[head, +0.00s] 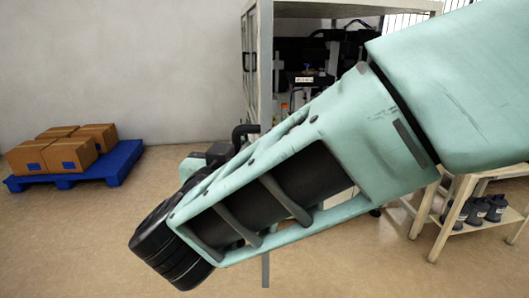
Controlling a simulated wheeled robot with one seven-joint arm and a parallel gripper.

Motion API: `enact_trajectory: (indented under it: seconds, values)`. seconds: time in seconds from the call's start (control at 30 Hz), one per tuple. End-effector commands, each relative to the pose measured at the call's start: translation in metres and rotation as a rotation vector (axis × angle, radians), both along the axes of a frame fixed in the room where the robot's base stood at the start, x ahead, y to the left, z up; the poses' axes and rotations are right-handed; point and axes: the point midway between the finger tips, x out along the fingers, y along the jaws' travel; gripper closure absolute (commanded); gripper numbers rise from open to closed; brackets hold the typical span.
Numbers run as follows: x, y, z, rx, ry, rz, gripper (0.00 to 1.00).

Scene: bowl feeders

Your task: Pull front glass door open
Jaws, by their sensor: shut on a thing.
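A cabinet (345,8) with a pale frame and a dark machine inside stands behind my arm. A pale upright (265,65) with a narrow pane beside it is at its left, seen nearly edge-on; I cannot tell whether this is the front glass door or the cabinet's side. My large teal arm crosses the view and covers the lower cabinet. My gripper's fingers are hidden behind the arm, so their hold cannot be seen.
A blue pallet (121,167) with several brown boxes (95,136) is on the floor at the left. A wooden rack (425,222) with dark shoes (490,207) stands at the right. The floor between the pallet and my arm is clear.

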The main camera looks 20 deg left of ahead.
Motion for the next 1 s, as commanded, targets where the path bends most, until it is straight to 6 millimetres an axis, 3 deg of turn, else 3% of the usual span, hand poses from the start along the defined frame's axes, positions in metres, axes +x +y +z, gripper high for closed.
enact_trajectory:
  seconds: [0.53,0.57,1.0]
  values:
    - [0.0026,0.0037,0.0028,0.003,-0.007,-0.020,1.00]
    - [0.0027,0.0036,0.0028,0.003,-0.007,-0.020,0.81]
    - [0.0046,0.0035,0.0012,0.001,-0.003,-0.016,0.81]
